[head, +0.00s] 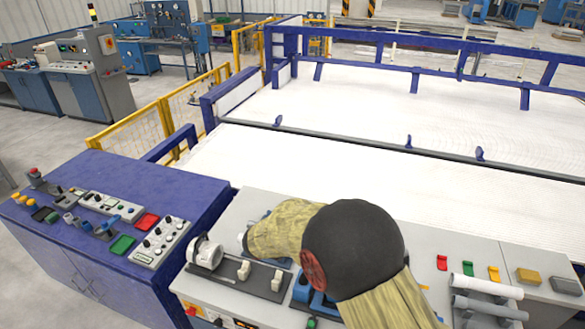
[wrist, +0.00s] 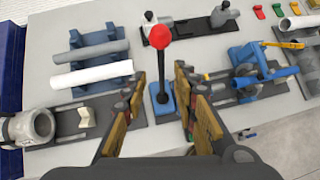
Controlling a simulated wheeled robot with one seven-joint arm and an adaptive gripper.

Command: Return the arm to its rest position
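In the wrist view my gripper (wrist: 160,76) is open, its two yellow-brown fingers wide apart and nothing held between them. A lever with a red knob (wrist: 160,31) on a blue base shows in the gap between the fingers; I cannot tell how far below them it is. In the head view my arm, in a tan cover with a dark round elbow, reaches over the grey console (head: 452,236) and hides my gripper.
Left in the wrist view, a white pipe (wrist: 92,75) and a grey pipe (wrist: 91,49) lie on a blue rack. A round clamp fixture (head: 208,252) stands left of my arm. Pipes on a rack (head: 485,284) are at right. A blue control desk (head: 150,185) is at left.

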